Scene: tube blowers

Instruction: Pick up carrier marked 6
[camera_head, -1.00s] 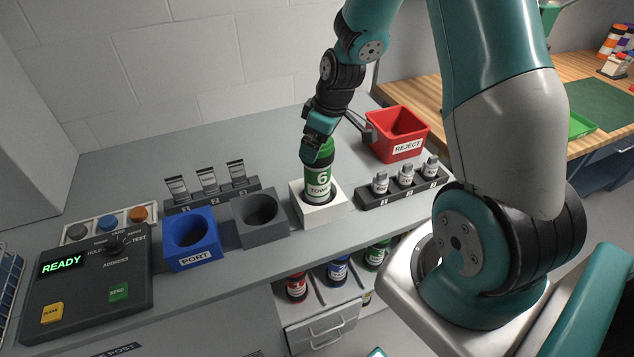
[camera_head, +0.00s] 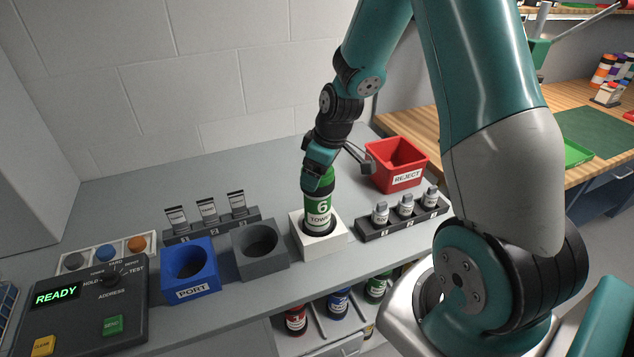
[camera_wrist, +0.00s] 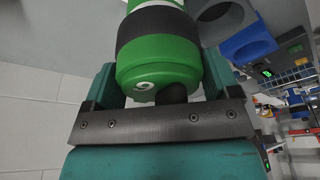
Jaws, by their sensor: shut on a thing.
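The carrier marked 6 (camera_head: 320,207) is a green cylinder with a white label reading 6 and TOWN. It stands upright with its lower end inside the white square holder (camera_head: 318,243). My gripper (camera_head: 318,178) is shut on its green top end from above. In the wrist view the carrier's green end cap (camera_wrist: 158,65) with a small 6 lies between the fingers, with a dark band beyond it. The carrier's bottom is hidden in the holder.
A grey holder (camera_head: 262,262) and the blue PORT holder (camera_head: 190,284) stand to the left. A rack of small bottles (camera_head: 372,232) and the red REJECT bin (camera_head: 397,182) are to the right. A control box (camera_head: 90,325) shows READY. Several carriers sit on a shelf below.

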